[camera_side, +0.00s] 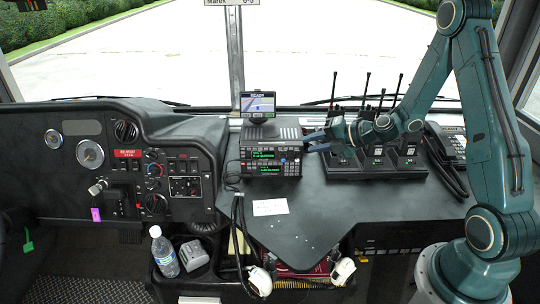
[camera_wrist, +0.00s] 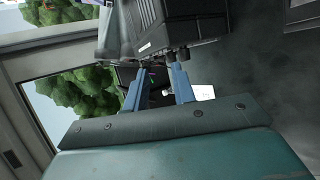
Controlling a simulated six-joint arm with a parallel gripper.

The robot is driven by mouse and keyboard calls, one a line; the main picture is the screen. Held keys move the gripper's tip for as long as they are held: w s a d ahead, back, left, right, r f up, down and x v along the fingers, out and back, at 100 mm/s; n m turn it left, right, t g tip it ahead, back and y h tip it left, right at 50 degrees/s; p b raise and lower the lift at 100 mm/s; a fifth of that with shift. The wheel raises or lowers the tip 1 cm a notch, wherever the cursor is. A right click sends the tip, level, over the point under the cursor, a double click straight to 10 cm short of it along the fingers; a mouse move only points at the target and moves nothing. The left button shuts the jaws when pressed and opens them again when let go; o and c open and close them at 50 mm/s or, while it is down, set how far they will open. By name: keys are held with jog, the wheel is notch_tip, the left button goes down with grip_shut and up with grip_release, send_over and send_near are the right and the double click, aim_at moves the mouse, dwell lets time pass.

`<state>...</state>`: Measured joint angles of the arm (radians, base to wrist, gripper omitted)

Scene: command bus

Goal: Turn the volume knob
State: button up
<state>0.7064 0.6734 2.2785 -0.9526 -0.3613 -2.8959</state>
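The radio unit with green displays (camera_side: 268,160) stands on the dark dashboard, left of my gripper (camera_side: 310,140) in the side view. Small buttons and knobs line its front, but I cannot tell which one is the volume knob. In the wrist view the two blue fingers of my gripper (camera_wrist: 160,71) are apart, with a visible gap between them. Small dark knobs (camera_wrist: 177,56) stick out from a dark ribbed unit (camera_wrist: 182,25) just beyond the fingertips, nearer the right finger. I cannot tell whether the fingers touch a knob. Nothing is held.
Handheld radios with antennas in a charger (camera_side: 375,172) and a desk phone (camera_side: 452,143) stand to the right.

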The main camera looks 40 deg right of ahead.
jog(key=shift+r, duration=1.35)
jog(key=shift+a+f, duration=0.1)
